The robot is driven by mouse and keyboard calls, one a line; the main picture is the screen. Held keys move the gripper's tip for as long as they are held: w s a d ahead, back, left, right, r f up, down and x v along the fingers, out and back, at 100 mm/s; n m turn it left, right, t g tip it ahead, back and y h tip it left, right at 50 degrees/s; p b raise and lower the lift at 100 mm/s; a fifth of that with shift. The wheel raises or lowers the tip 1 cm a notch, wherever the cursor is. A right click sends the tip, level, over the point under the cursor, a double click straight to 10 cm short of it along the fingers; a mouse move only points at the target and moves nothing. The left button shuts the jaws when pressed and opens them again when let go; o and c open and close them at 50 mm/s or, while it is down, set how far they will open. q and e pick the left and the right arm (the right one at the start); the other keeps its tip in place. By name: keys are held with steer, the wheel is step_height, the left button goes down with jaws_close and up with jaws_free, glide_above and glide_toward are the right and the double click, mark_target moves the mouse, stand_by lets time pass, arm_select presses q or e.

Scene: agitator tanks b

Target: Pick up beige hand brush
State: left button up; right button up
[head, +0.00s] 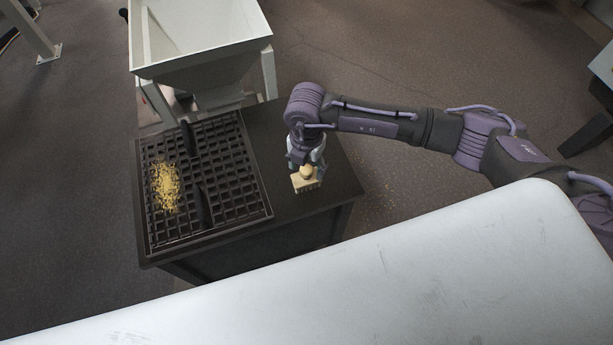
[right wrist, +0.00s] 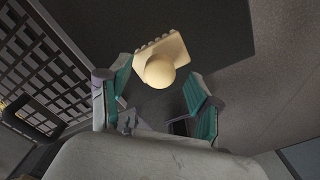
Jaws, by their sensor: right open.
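The beige hand brush (head: 306,181) stands on the dark table top near its right end, with a round knob on a block-shaped body. In the right wrist view the brush (right wrist: 163,64) shows from above, its knob in front of the block. My right gripper (head: 306,163) is right over the brush in the head view. In the right wrist view my right gripper (right wrist: 160,83) is open, with one teal-padded finger on each side below the knob. Nothing is between the fingers that I can see as gripped. My left gripper is not in view.
A black grid tray (head: 235,222) with a heap of yellow bits (head: 165,187) covers the table's left part. A pale hopper (head: 200,45) stands behind. A white surface (head: 400,275) fills the foreground. The dark table (head: 325,195) is bare around the brush.

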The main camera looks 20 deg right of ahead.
steer(key=shift+a+f, duration=0.1)
steer(key=shift+f, duration=0.6)
jaws_close()
steer(key=shift+r, duration=0.1)
steer(key=shift+r, duration=0.55)
step_height(320, 180, up, 3)
steer(key=shift+f, duration=0.1)
steer(key=s+a+r, duration=0.7)
steer(key=s, duration=0.1)
steer(key=shift+s+a, duration=0.35)
steer(key=shift+a, duration=0.05)
